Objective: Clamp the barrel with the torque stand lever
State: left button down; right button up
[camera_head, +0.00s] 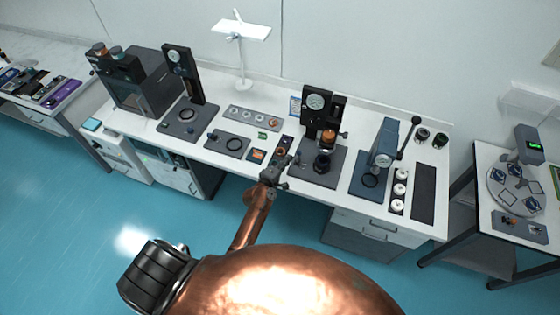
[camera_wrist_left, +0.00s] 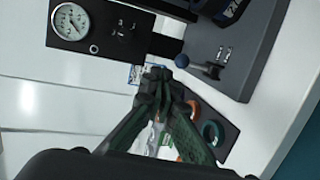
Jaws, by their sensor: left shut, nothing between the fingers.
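The torque stand (camera_head: 313,173) is a dark base with a black column and a round dial gauge (camera_head: 316,102). The gauge also shows at the upper left of the left wrist view (camera_wrist_left: 70,22). A dark cylinder, seemingly the barrel (camera_head: 322,162), stands on the base under an orange part. My left gripper (camera_head: 287,163) is shut and empty, left of the base. Its fingertips (camera_wrist_left: 158,74) appear close to the knob; contact cannot be told. My right gripper is out of view.
A blue lever press (camera_head: 385,145) stands right of the torque stand, beside a strip of white round parts (camera_head: 399,190). A dark tray with rings (camera_wrist_left: 212,130) lies near my left gripper. Another gauge stand (camera_head: 183,75) is at the left. A white pedestal (camera_head: 241,60) stands behind.

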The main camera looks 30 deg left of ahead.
pick_arm(q)
jog(key=s+r, duration=0.5)
jog(key=s, duration=0.1)
jog(key=shift+a, duration=0.3)
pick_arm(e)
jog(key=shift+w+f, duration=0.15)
pick_arm(q)
jog(key=shift+s, duration=0.15)
